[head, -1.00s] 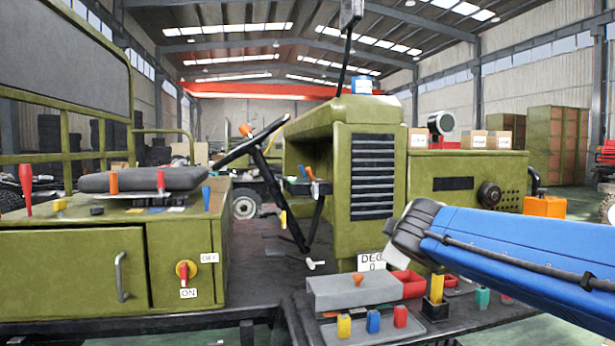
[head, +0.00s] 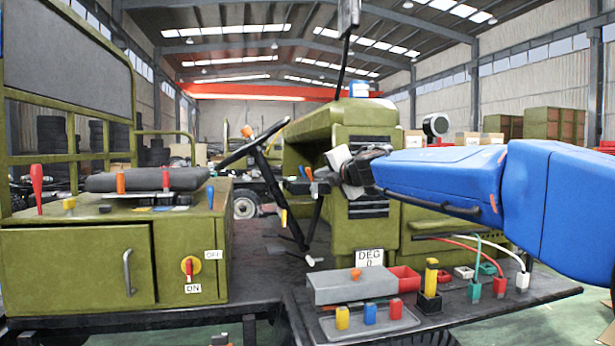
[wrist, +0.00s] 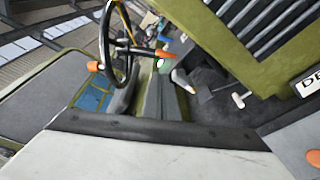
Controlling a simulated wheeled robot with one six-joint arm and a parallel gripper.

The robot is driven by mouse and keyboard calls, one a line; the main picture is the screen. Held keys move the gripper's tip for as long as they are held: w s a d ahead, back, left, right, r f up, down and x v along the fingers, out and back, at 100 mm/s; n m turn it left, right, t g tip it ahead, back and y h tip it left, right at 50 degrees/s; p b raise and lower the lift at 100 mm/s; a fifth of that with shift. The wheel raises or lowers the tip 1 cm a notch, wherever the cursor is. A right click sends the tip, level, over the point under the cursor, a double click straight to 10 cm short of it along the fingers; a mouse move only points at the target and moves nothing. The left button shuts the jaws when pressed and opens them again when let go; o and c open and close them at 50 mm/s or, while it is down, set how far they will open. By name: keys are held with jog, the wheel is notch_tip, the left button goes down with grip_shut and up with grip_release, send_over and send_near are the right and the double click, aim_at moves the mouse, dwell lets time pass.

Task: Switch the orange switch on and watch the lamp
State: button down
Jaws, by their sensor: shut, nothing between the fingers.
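My gripper (head: 342,162) is shut and empty, in front of the green bonnet's grille in the head view. Just left of it is a group of small levers (head: 305,172) by the steering column; an orange one shows there, partly crowded by its neighbours. In the wrist view an orange lever (wrist: 135,51) lies beside the steering wheel. I cannot tell which orange part is the switch. My gripper looks apart from the levers. A small blue-and-white piece (head: 359,90) on top of the bonnet may be the lamp; I cannot tell whether it is lit.
The steering wheel (head: 254,143) stands left of my gripper. A grey box (head: 349,288) with an orange knob (head: 356,274) and several coloured blocks sit on the front deck.

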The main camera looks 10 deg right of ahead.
aim_at(309, 170)
dwell(0.4)
jog(key=x, duration=1)
jog(key=shift+d+r+m, duration=0.15)
jog(key=shift+r+m, duration=0.05)
jog(key=shift+m, duration=0.4)
dwell(0.6)
jog(key=shift+d+r+m+t+y, duration=0.15)
jog(key=shift+d+m+t+y, duration=0.25)
jog(key=shift+m, duration=0.6)
jog(key=m, duration=0.1)
jog(key=d+m, duration=0.1)
jog(key=m, duration=0.1)
jog(key=shift+r+t, duration=0.15)
jog(key=shift+t, duration=0.15)
jog(key=shift+a, duration=0.1)
jog(key=shift+s, duration=0.1)
